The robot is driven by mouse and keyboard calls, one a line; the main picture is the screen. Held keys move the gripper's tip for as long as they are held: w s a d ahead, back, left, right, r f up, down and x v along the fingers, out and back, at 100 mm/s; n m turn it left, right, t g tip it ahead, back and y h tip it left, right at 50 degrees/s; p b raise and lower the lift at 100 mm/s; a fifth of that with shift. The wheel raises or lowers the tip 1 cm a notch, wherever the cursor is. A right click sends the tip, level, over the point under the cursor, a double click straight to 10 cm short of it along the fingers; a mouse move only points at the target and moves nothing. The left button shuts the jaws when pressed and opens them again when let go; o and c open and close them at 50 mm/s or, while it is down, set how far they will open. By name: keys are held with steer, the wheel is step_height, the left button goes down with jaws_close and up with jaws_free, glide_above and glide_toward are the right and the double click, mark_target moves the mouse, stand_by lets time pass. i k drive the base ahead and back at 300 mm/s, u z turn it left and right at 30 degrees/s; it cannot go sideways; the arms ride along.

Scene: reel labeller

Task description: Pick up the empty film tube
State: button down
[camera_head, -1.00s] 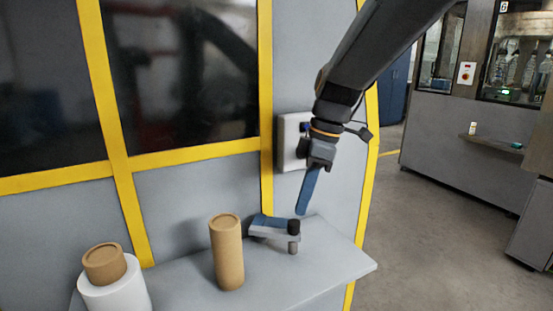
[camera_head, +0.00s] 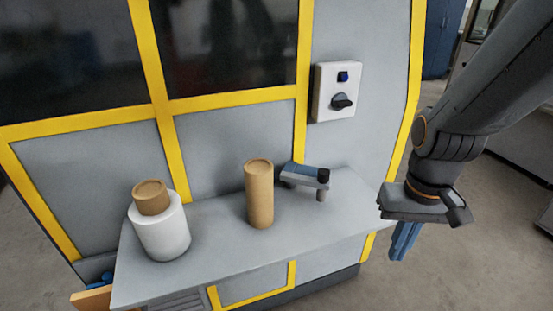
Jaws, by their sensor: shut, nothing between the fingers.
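A plain brown cardboard tube (camera_head: 259,196) stands upright on the grey shelf, near its middle. To its left stands a white film roll (camera_head: 162,232) with a brown core (camera_head: 151,198) sticking out of its top. My gripper (camera_head: 402,243) hangs in the air at the right, past the shelf's right end, with its blue fingers pointing down. It is shut and empty, well apart from the tube. Nothing hides the tube.
The grey shelf (camera_head: 215,259) runs along the yellow-framed machine. A small blue-and-grey device (camera_head: 304,175) sits just right of the tube. A switch box (camera_head: 337,92) is on the wall above. The shelf's front is clear.

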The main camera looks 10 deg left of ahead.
mark_target(258, 172)
steer(key=z, duration=1.55)
steer(key=k, duration=0.9)
steer(key=u, duration=1.85)
steer(key=i, duration=0.5)
